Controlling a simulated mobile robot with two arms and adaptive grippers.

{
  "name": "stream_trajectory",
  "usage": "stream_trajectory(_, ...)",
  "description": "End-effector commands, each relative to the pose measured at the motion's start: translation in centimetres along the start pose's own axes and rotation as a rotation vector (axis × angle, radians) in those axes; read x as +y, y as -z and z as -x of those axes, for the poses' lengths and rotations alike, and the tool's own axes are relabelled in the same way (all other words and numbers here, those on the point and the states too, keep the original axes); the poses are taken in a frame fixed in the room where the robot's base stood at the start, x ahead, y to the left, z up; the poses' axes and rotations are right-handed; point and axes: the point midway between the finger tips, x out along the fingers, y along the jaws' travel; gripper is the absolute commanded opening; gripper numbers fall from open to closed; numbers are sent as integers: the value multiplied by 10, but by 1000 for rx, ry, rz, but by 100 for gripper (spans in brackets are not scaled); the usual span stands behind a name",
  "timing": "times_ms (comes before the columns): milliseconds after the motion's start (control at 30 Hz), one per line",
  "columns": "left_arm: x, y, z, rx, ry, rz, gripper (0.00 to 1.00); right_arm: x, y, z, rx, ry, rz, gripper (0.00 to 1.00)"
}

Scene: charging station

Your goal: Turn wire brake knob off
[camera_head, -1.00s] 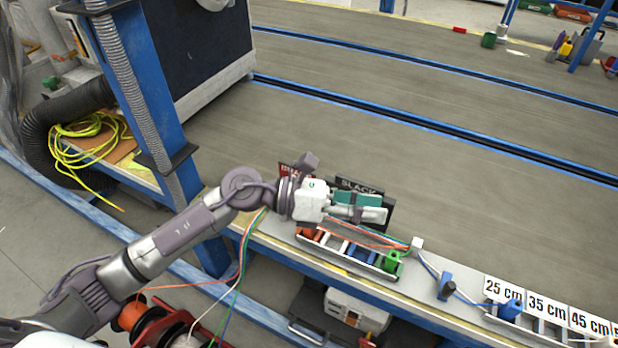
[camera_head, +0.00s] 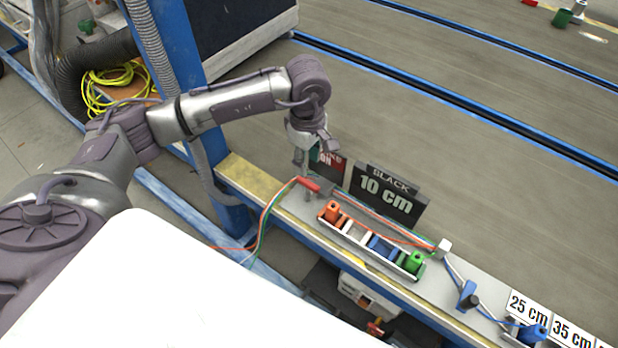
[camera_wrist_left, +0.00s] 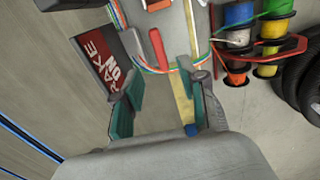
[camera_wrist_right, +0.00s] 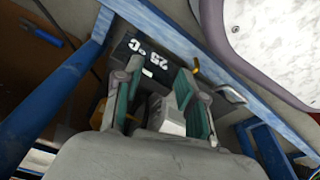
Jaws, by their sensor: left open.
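A red knob lever (camera_head: 309,184), which I take to be the wire brake knob, sits at the left end of the workbench, where the coloured wires pass. It also shows in the left wrist view (camera_wrist_left: 158,48), ahead of the fingers. A red and dark sign with brake lettering (camera_wrist_left: 103,63) stands beside it; in the head view the arm partly hides this sign (camera_head: 331,168). My left gripper (camera_head: 308,160) points down just above and behind the lever, open and empty. In its wrist view the fingers (camera_wrist_left: 160,84) are wide apart. My right gripper (camera_wrist_right: 159,72) is open and empty.
A "BLACK 10 cm" sign (camera_head: 386,194) stands right of the lever. A tray (camera_head: 352,243) with coloured spools lies in front. Loose wires (camera_head: 264,210) hang over the bench's left end. A blue post (camera_head: 178,60) rises nearby. A dark sign (camera_wrist_right: 146,58) faces my right gripper.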

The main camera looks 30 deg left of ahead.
Motion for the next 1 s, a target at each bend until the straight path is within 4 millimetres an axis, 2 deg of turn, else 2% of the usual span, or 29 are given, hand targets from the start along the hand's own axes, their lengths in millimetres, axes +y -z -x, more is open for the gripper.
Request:
stream_trajectory(33,-1,-1,-14,-1,5,0,42,1,4,3,7,-1,-1,40)
stream_trajectory(100,-1,0,-28,-1,4,1,42,1,8,6,9,-1,-1,40)
stream_trajectory(333,0,-1,-64,-2,1,0,42,2,16,15,15,-2,-2,40)
stream_trajectory(500,0,-1,-75,-3,0,0,42,2,19,19,17,-2,-3,40)
stream_trajectory(800,0,-1,-76,-3,-1,0,42,2,19,20,15,-3,-3,40)
stream_trajectory(1000,0,-1,-76,-3,-1,0,8,2,19,20,16,-3,-3,40)
